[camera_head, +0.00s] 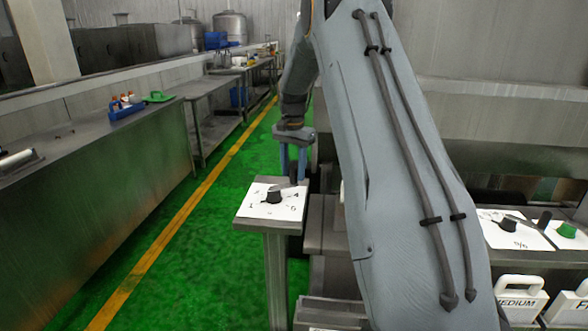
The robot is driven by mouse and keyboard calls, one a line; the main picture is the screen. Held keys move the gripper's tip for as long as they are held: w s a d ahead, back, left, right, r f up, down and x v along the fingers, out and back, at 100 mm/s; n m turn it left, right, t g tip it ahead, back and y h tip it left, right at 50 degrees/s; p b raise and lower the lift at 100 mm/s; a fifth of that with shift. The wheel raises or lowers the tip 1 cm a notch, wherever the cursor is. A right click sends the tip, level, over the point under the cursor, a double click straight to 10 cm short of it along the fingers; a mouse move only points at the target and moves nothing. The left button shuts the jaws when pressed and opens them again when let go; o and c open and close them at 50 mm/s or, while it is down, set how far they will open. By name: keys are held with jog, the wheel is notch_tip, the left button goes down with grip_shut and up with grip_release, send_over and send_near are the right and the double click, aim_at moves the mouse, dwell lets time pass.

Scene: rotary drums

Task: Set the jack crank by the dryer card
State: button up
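The jack crank (274,197) has a black hub on a white dial plate (254,209) with marks around it, on top of a grey post. A dark upright handle shows near the plate's back right, seemingly part of the crank. My gripper (293,170) points down over that spot, with one blue finger on each side of the dark handle. The fingers are apart, but I cannot tell whether they touch the handle. I see no card that I can identify as the dryer card; my arm hides much of the middle right.
A second black crank (508,226) and a green knob (567,230) sit on white plates at right. Below are white handled pieces, one marked MEDIUM (520,299). A long steel counter (100,180) stands at left. Green floor (215,240) lies open between counter and post.

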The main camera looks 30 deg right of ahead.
jog(key=shift+f, duration=0.3)
grip_shut()
jog(key=shift+s, duration=0.15)
